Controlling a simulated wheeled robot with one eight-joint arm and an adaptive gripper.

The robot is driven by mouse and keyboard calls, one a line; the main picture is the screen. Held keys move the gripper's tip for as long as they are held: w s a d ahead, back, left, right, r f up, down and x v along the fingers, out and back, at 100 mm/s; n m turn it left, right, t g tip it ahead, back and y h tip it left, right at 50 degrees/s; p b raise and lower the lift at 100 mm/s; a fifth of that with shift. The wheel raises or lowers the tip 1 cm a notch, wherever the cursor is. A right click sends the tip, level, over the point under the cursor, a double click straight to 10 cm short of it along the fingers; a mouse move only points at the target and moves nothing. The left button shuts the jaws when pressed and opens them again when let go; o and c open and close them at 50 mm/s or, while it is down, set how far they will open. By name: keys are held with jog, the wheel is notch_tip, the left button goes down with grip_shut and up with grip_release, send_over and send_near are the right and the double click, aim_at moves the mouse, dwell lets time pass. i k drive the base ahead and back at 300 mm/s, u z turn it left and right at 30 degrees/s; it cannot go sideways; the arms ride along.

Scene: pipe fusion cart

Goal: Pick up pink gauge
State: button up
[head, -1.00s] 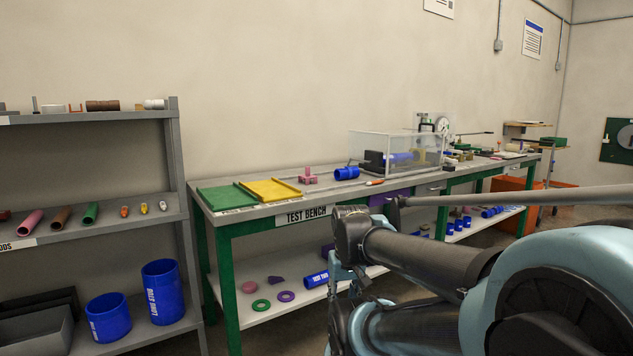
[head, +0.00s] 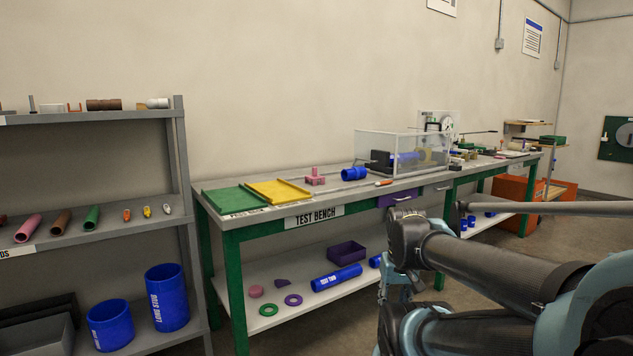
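A small pink piece with an upright post (head: 315,176) stands on the test bench top, right of the yellow tray. A round pink piece (head: 256,291) lies on the bench's lower shelf. I cannot tell from the shapes alone which one is the gauge. My arm reaches in from the right, in front of the bench. Its dark end (head: 408,238) is well apart from both pink pieces. The gripper's fingers cannot be made out, so its opening is unclear.
The test bench (head: 375,192) carries a green tray (head: 232,198), a yellow tray (head: 279,190), a blue pipe piece (head: 354,174) and a clear case (head: 385,146). Rings, a blue tube and a purple bin (head: 346,252) lie below. A grey shelf (head: 186,215) stands left.

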aim_at(314, 177)
jog(key=z, duration=0.05)
jog(key=i, duration=0.85)
jog(key=u, duration=0.05)
